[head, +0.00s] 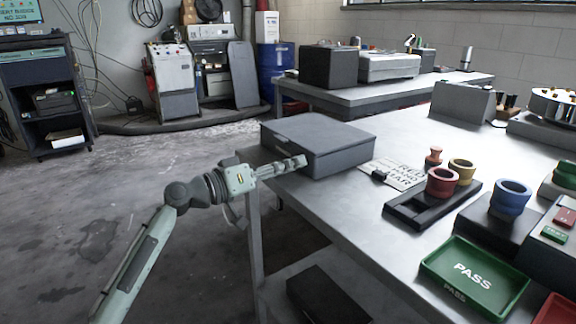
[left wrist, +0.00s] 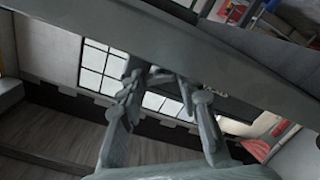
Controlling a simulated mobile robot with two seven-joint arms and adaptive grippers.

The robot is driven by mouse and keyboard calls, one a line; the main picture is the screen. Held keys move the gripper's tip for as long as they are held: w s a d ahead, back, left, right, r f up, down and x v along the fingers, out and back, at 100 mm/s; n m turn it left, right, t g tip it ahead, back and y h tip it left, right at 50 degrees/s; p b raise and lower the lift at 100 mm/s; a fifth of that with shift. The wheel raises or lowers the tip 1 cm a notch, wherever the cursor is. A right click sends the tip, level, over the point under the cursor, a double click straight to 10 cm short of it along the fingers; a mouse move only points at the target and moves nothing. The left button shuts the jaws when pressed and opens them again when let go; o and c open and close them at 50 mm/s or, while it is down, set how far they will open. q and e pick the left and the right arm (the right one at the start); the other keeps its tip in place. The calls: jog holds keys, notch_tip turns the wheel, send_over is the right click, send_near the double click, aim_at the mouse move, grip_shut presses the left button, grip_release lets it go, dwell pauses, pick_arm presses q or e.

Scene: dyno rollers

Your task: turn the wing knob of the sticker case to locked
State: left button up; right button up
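The sticker case appears to be the grey lidded box (head: 318,140) at the near left corner of the metal table, with its lid down. My left gripper (head: 299,162) is at the box's left front side, its fingers pointing right along it. In the left wrist view the fingertips (left wrist: 160,78) are apart and reach to the edge of a grey slab. A small dark grey shape lies between them; I cannot tell whether it is the wing knob or whether it is gripped. The knob cannot be made out in the head view. My right gripper is not in view.
A printed sign (head: 395,174) lies right of the box. A black holder (head: 430,207) with red and yellow rings, a blue ring (head: 510,197) and a green PASS tray (head: 474,277) stand further right. Open floor lies left of the table.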

pick_arm(q)
jog(key=shift+o, duration=1.3)
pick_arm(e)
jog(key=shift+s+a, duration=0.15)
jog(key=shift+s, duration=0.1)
